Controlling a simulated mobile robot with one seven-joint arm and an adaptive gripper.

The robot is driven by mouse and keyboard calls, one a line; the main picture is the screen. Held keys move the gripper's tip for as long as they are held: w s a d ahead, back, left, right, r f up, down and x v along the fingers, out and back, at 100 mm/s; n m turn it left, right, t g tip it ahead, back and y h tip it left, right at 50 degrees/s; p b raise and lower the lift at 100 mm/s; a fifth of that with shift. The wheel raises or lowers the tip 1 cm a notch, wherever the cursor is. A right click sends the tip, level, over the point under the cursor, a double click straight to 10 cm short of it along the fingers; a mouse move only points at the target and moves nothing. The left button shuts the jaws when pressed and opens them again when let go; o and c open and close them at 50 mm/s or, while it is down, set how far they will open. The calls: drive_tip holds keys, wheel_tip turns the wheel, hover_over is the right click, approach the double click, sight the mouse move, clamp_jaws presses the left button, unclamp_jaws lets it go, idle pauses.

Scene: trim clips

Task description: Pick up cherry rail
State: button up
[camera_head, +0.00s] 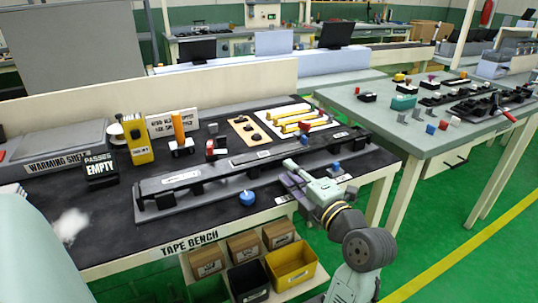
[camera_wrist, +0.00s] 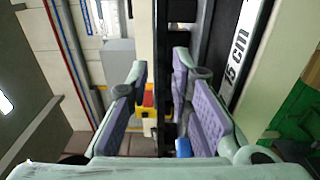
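A long dark rail (camera_head: 225,168) lies across the front of the tape bench, with pale labels and dark supports under it. No rail with a clear cherry colour shows, so I cannot tell if this is the cherry rail. My gripper (camera_head: 297,180) is at the front of the bench, by the rail's right half. In the wrist view, the purple finger pads of my gripper (camera_wrist: 160,95) stand apart. A narrow dark bar (camera_wrist: 163,60) shows in the gap, close to the right pad; contact cannot be told. Nothing is visibly clamped.
A blue knob (camera_head: 247,198) sits at the bench's front edge. Behind the rail are a tan board (camera_head: 246,132), yellow bars (camera_head: 297,122) and a yellow device (camera_head: 138,143). Boxes and a yellow bin (camera_head: 291,267) stand below. Another table (camera_head: 425,134) is at right.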

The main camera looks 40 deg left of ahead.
sight(278, 161)
drive_tip(key=p+x, duration=0.1)
drive_tip(key=x, duration=0.3)
drive_tip(key=shift+s+p, duration=0.2)
drive_tip(key=shift+p, duration=0.15)
drive_tip(key=shift+w+a, duration=0.15)
drive_tip(key=shift+a, duration=0.15)
clamp_jaws()
